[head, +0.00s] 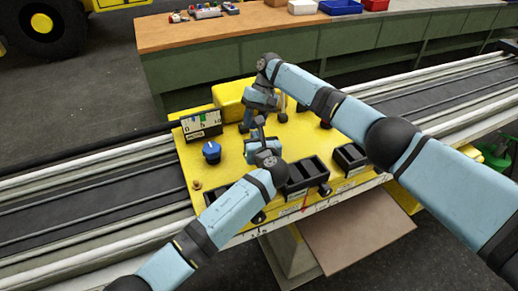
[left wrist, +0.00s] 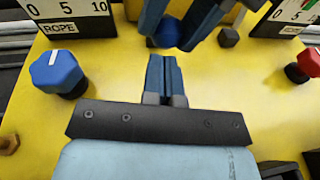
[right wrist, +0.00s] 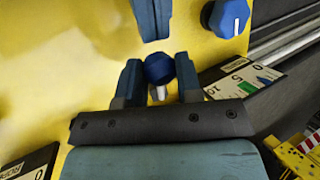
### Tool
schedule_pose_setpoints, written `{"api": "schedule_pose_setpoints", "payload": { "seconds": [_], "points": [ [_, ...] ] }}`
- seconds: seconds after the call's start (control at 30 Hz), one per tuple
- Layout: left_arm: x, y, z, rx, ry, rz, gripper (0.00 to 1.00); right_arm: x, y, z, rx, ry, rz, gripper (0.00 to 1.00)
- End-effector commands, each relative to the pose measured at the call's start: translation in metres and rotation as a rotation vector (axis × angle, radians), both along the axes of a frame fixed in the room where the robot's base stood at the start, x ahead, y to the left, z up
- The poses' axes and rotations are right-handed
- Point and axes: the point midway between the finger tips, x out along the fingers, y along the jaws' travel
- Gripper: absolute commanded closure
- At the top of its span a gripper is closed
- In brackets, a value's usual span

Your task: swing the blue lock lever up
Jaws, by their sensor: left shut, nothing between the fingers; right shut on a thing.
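The blue lock lever shows as a round blue knob (right wrist: 159,67) on a short pale stem in the right wrist view. My right gripper (right wrist: 160,82) is shut on this knob, one finger on each side. In the left wrist view the knob (left wrist: 166,31) sits between the right gripper's fingers, low over the yellow console. My left gripper (left wrist: 165,62) is shut and empty, a short way from the knob. In the head view my right gripper (head: 246,125) and left gripper (head: 256,124) are close together, and they hide the lever.
The yellow console (head: 234,165) carries a blue dial (head: 211,151), an upright gauge (head: 202,124), black boxes (head: 305,173) at the front and a red knob (left wrist: 311,62). A long workbench (head: 230,33) with bins stands behind. The forearms cross over the console.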

Motion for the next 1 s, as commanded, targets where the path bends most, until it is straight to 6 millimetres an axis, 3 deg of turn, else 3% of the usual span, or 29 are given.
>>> {"api": "schedule_pose_setpoints", "payload": {
  "seconds": [0.83,0.87,0.93,1.0],
  "points": [
    [0.017,0.004,0.018,-0.001,-0.006,0.002,1.00,-0.001,0.000,-0.002,-0.002,0.005,0.003,1.00],
    [0.017,0.004,0.019,-0.001,-0.006,0.002,1.00,-0.002,0.000,-0.003,-0.003,0.006,0.002,0.60],
    [0.017,0.004,0.019,0.000,-0.006,0.003,1.00,-0.002,0.000,-0.003,-0.003,0.006,0.002,0.44],
    [0.016,0.004,0.018,0.000,-0.005,0.003,1.00,-0.001,0.000,-0.002,-0.002,0.004,0.002,0.42]
  ]
}}
